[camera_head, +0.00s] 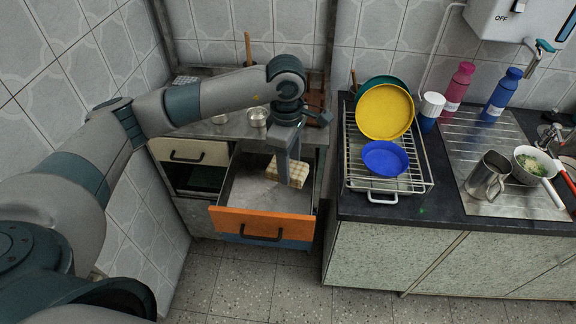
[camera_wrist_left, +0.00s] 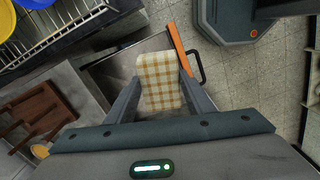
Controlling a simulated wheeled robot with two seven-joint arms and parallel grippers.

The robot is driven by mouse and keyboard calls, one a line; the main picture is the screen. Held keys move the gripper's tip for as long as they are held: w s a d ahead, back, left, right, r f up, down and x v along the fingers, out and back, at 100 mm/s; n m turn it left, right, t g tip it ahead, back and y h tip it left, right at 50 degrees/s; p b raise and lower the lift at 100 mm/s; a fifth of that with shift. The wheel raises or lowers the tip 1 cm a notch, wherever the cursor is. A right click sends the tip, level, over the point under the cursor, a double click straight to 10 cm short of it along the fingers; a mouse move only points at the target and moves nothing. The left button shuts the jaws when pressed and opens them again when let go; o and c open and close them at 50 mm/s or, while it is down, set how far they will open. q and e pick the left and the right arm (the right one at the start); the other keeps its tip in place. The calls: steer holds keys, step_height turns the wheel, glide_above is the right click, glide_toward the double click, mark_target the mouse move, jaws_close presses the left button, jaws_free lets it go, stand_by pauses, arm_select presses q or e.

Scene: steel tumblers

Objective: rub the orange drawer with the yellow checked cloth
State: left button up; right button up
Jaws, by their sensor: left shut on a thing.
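The orange drawer (camera_head: 262,223) is pulled open below the steel counter, with a black handle on its front. In the left wrist view the orange front (camera_wrist_left: 177,47) shows beyond the cloth. The yellow checked cloth (camera_head: 297,172) is folded into a block and hangs at my left gripper (camera_head: 287,168), over the drawer's open inside. In the left wrist view the cloth (camera_wrist_left: 160,82) sits between the two fingers of my left gripper (camera_wrist_left: 160,98), which is shut on it. I cannot tell whether the cloth touches the drawer. My right gripper is not in view.
A dish rack (camera_head: 414,160) with yellow and blue plates stands on the dark counter at right. A metal jug (camera_head: 487,176) and a bowl (camera_head: 533,164) stand by the sink. Small steel tumblers (camera_head: 257,117) stand on the counter behind the drawer. The floor before the drawer is clear.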

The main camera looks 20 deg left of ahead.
arm_select(q)
steer(key=w+a+f+n, duration=0.2)
steer(key=f+n, duration=0.4)
steer(key=n, duration=0.4)
steer(key=w+a+f+n, duration=0.3)
steer(key=w+f+n, duration=0.2)
steer(key=n, duration=0.5)
steer(key=shift+w+f, duration=0.3)
steer(key=shift+f, duration=0.85)
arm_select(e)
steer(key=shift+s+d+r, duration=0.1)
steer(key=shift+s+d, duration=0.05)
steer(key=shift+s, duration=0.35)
arm_select(q)
steer(key=shift+s+d+f, duration=0.1)
